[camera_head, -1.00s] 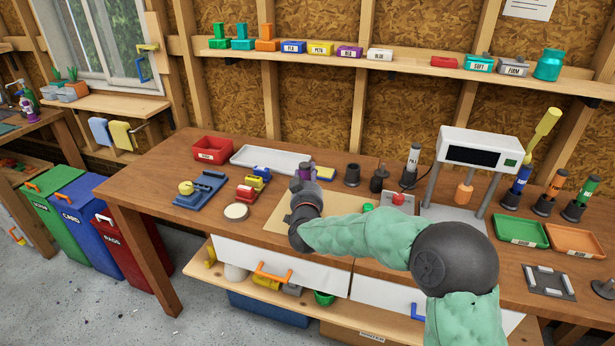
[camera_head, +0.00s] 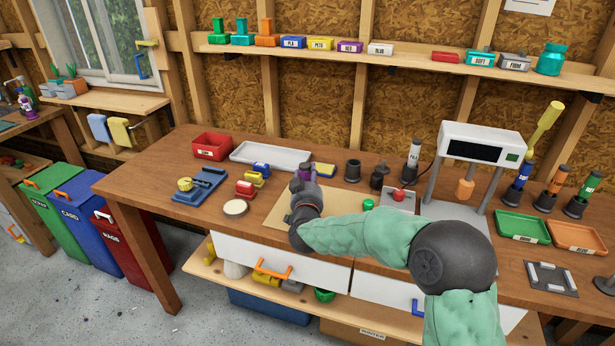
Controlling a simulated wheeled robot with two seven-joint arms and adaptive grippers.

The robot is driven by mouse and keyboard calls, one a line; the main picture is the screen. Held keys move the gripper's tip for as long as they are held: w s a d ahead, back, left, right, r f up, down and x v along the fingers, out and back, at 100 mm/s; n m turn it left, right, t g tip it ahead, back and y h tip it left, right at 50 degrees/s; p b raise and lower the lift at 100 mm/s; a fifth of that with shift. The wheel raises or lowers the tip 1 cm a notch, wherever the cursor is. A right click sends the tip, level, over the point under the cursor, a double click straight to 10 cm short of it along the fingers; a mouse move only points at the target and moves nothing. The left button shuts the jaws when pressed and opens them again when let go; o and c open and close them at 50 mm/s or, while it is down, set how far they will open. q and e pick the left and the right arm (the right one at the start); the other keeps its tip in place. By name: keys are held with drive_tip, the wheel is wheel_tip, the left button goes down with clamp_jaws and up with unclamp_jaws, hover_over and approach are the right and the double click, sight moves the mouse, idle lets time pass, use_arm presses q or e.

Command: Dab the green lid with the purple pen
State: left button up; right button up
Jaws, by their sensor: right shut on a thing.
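A small green lid (camera_head: 368,204) lies on the tan board (camera_head: 343,203) on the workbench, just beyond my right forearm. My right gripper (camera_head: 304,180) is over the left part of the board, left of the green lid and apart from it. It is shut on the purple pen (camera_head: 306,172), of which only a small purple patch shows by the fingers. The gripper and wrist hide the rest of the pen, so its tip and tilt cannot be told. My left gripper is not in view.
Black holders (camera_head: 352,171) stand behind the board, one with a white marker (camera_head: 413,153). A grey box with a red button (camera_head: 398,195) is right of the lid. A blue tool (camera_head: 200,188), small coloured blocks and a round disc (camera_head: 235,208) lie to the left.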

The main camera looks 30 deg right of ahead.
drive_tip(key=shift+f+b, duration=0.35)
idle(0.4)
drive_tip(key=shift+r+p, duration=0.55)
drive_tip(key=shift+r, duration=0.05)
drive_tip(key=shift+f+b, duration=0.45)
drive_tip(key=shift+f, duration=0.15)
idle(1.0)
drive_tip(key=shift+r+p, duration=0.5)
drive_tip(key=shift+r, duration=0.15)
idle(0.5)
